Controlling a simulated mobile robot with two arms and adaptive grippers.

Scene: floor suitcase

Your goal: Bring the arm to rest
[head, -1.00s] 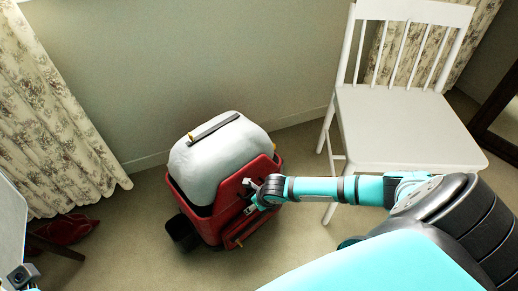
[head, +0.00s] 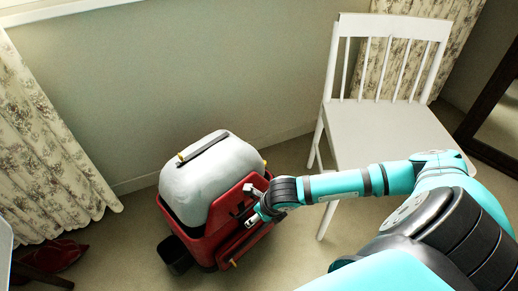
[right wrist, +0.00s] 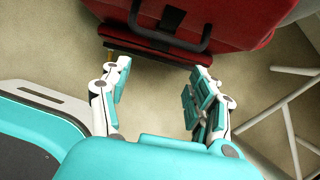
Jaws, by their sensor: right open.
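My right arm reaches in from the right in the head view, and its gripper (head: 258,204) is in front of the right side of the red suitcase (head: 204,249). In the right wrist view the right gripper (right wrist: 157,85) is open, with bare floor between its fingers. The red suitcase (right wrist: 225,22) with a dark handle lies just beyond the fingertips, and nothing is held. In the head view a grey-white rounded piece (head: 205,180) with a dark strip on top sits in the suitcase. My left gripper is not in view.
A white chair (head: 385,130) stands right of the suitcase, behind my right arm; its legs (right wrist: 290,125) show at the right in the wrist view. A patterned curtain (head: 50,160) hangs at the left. A dark red item (head: 55,256) lies on the floor at lower left.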

